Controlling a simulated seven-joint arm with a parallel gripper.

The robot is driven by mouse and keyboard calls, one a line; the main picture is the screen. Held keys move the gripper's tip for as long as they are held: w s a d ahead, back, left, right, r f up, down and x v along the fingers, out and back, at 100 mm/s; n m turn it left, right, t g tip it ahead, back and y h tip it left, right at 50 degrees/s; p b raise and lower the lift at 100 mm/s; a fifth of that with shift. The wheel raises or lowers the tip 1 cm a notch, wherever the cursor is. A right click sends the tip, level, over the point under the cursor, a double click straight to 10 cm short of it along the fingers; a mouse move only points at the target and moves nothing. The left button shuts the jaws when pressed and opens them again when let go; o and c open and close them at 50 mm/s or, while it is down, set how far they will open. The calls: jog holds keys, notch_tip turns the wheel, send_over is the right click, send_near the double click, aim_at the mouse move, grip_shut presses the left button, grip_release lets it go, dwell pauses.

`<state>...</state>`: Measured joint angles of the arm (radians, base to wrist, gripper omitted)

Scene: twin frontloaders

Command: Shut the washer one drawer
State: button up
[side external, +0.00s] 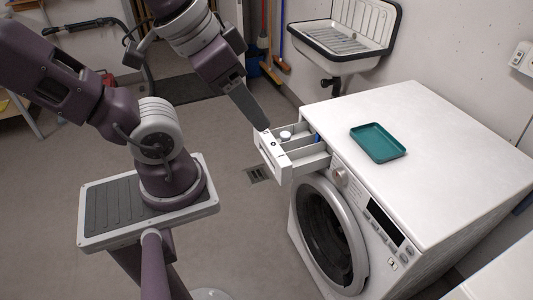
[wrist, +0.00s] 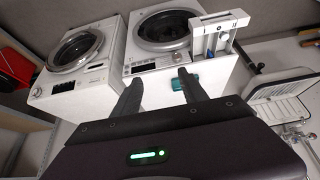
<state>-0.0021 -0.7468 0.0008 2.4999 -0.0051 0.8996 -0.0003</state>
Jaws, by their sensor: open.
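The white washer (side external: 330,175) with a round dark door stands at the right of the side view. Its detergent drawer (side external: 272,160) is pulled out at the top left of the front, with its open compartments showing. In the wrist view the pulled-out drawer (wrist: 221,22) is at the upper right. My gripper (side external: 264,124) hangs above and close by the drawer's front end in the side view. I cannot tell whether it touches. In the wrist view my gripper (wrist: 160,76) has its two dark fingers apart, with nothing between them, and the drawer lies to their right.
A teal tray (side external: 378,142) lies on the washer top. A second washer (wrist: 78,55) stands to the left in the wrist view. A wall sink (side external: 345,30) is behind the washer, with brooms (side external: 272,45) near it. Floor in front of the drawer is clear.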

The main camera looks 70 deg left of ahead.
jog(key=w+n, duration=0.1)
jog(key=w+n+g+h, duration=0.1)
jog(key=w+f+n, duration=0.1)
jog(key=w+n, duration=0.1)
jog(key=shift+d+g+h, duration=0.3)
jog(key=shift+d+h, duration=0.1)
jog(key=c, duration=0.7)
jog(key=w+n, duration=0.1)
jog(key=w+a+n+h, duration=0.1)
jog(key=w+n, duration=0.1)
jog(key=w+a+f+n, duration=0.1)
jog(key=w+n, duration=0.1)
jog(key=shift+f+h, duration=0.1)
jog(key=shift+h, duration=0.3)
grip_shut()
jog(key=w+a+f+n+t, duration=0.1)
jog(key=w+a+f+n, duration=0.2)
jog(key=a+f+n, duration=0.5)
jog(key=w+a+f+n+t, duration=0.1)
jog(key=w+a+f+n, duration=0.3)
jog(key=a+n, duration=0.7)
jog(key=s+a+f+n+g+y, duration=0.2)
jog(key=s+a+f+n+y, duration=0.2)
jog(key=s+a+f+n, duration=0.7)
jog(key=w+a+f+m, duration=0.3)
jog(key=w+f, duration=0.3)
jog(key=f, duration=0.5)
jog(key=shift+w+a, duration=0.2)
jog(key=shift+a, duration=0.2)
